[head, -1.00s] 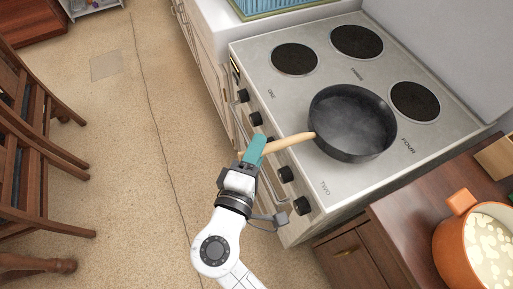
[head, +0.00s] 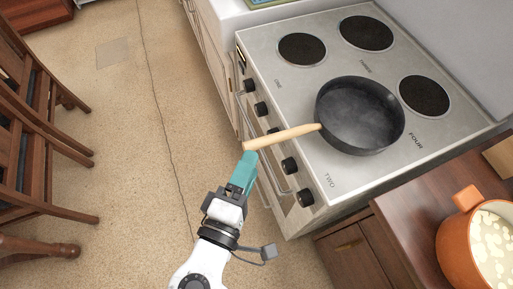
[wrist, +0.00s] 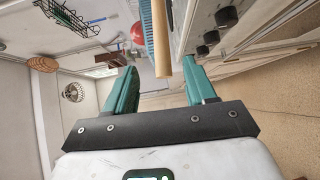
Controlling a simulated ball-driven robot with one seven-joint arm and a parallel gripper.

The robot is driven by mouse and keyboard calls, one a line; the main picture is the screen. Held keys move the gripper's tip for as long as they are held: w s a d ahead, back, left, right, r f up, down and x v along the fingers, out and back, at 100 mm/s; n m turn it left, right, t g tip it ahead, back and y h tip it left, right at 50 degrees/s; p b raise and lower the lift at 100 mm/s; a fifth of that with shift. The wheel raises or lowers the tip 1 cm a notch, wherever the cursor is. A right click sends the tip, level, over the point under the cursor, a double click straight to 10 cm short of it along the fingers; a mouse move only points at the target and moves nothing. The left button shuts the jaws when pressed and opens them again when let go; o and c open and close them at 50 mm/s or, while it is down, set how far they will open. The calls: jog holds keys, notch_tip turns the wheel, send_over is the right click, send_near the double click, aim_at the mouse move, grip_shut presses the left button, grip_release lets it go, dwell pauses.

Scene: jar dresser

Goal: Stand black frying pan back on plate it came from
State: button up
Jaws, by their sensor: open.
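The black frying pan (head: 360,118) sits flat on the stove top, in its near part, with its wooden handle (head: 285,136) reaching out left over the front edge. Any plate directly under the pan is hidden by it. My gripper (head: 245,165) is open and empty, with its teal fingers just short of the handle's free end. In the wrist view the handle (wrist: 161,40) points toward me, in line with the gap between the open fingers (wrist: 160,85). Three bare dark plates show: far left (head: 302,48), far right (head: 366,33) and near right (head: 424,96).
The stove's front has knobs and an oven rail (head: 268,165) close to my gripper. A wooden cabinet (head: 400,225) with an orange pot (head: 465,250) stands at the right. Wooden chairs (head: 35,140) are at the left; the floor between is clear.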

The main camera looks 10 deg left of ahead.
jog(key=shift+s+a+r, duration=0.1)
jog(key=shift+s+a, duration=0.05)
jog(key=shift+s, duration=1)
jog(key=shift+s+a+r, duration=0.1)
jog(key=shift+s+a, duration=0.05)
jog(key=shift+s, duration=0.95)
